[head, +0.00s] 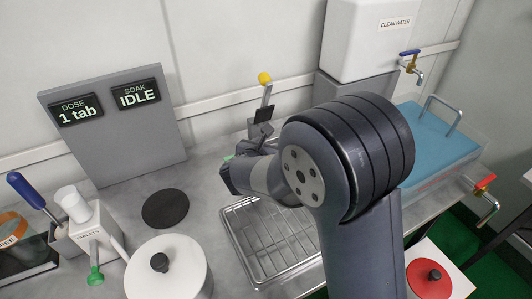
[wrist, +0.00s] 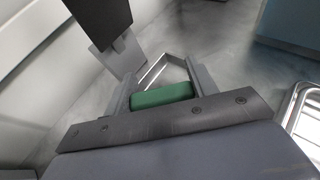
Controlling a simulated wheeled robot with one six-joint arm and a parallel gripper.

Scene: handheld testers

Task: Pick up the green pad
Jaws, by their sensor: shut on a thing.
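The green pad (wrist: 162,96) is a small block between the two grey fingers of my gripper (wrist: 163,84) in the wrist view. The gripper is shut on it. Its lower side is hidden by the dark gripper body. In the head view my gripper (head: 243,160) is over the worktop behind the wire rack, mostly hidden by my own arm. Only a sliver of green (head: 229,157) shows beside it there. I cannot tell whether the pad touches the worktop.
A lever stand with a yellow knob (head: 264,78) and dark plate (head: 263,115) stands close behind the gripper. The wire rack (head: 270,245), black disc (head: 165,208), white lidded pot (head: 172,278) and tablet dispenser (head: 95,232) are nearby. A blue water basin (head: 430,140) is at right.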

